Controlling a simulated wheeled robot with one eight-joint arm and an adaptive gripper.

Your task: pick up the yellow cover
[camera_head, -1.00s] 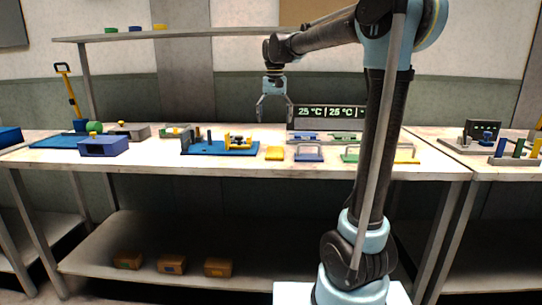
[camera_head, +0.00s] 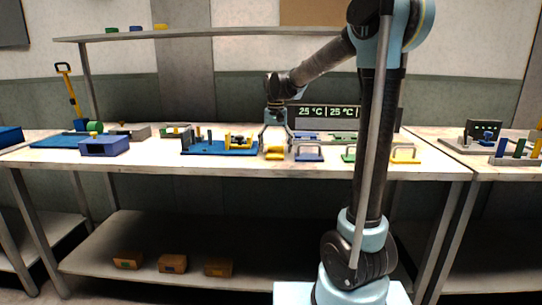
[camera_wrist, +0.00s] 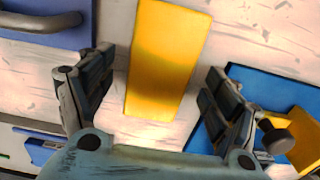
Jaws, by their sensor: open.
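The plain flat yellow block, which looks like the yellow cover (camera_head: 274,155), lies on the workbench. It also shows in the wrist view (camera_wrist: 167,60), upper middle, slightly tilted. My gripper (camera_head: 275,141) is open and low over the cover, pointing down. In the wrist view my gripper's two fingers (camera_wrist: 160,78) stand left and right of the cover, with a gap on each side. Nothing is held. The cover's top end is near the frame's top edge.
A blue board (camera_head: 205,151) with yellow parts lies close left of the cover; its edge is near my right finger in the wrist view. A blue handled plate (camera_head: 308,157) is close right. A yellow handled plate (camera_head: 405,161) stands farther right. A display (camera_head: 328,113) is behind.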

